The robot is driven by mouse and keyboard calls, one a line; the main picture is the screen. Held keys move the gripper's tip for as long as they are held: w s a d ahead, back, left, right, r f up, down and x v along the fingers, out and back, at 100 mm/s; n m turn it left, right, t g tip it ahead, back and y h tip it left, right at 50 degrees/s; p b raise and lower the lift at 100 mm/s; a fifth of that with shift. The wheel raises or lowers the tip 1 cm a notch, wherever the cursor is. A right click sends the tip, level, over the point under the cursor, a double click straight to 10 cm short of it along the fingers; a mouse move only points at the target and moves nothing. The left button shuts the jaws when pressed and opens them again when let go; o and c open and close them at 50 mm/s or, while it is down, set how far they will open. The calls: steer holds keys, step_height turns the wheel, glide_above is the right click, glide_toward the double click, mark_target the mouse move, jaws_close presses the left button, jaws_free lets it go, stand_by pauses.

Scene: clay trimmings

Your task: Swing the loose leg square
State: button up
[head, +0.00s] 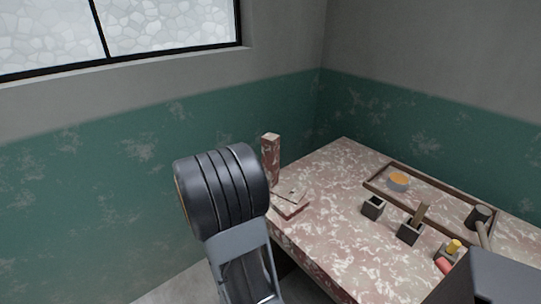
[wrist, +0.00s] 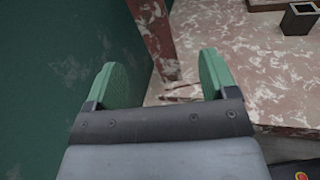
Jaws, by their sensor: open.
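A reddish mottled post (head: 270,157) stands at the left edge of the table, beside a low flat piece (head: 290,203) of the same colour; I take the post to be the leg. In the wrist view the post (wrist: 153,38) leans across the picture from top left to centre, beyond the fingertips and in line with the gap between them. My gripper (wrist: 161,78) has its two green fingers wide apart with nothing between them. In the head view my arm hides the gripper and comes close to the post's left side. How the post joins the flat piece is unclear.
The mottled table (head: 335,165) carries a wooden-edged tray (head: 425,185) with an orange-topped round item (head: 398,181). Small dark boxes (head: 373,207), a mallet-like tool (head: 480,217) and a yellow piece (head: 454,246) stand at the right. A green wall (head: 120,190) is close at left.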

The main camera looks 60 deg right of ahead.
mark_target(267, 149)
steer(key=shift+n+t+h, duration=0.4)
steer(key=shift+n, duration=0.4)
steer(key=d, duration=1.5)
steer(key=shift+w+d+f, duration=0.1)
steer(key=shift+w+f, duration=0.05)
steer(key=shift+f, duration=0.15)
steer(key=shift+c, duration=0.4)
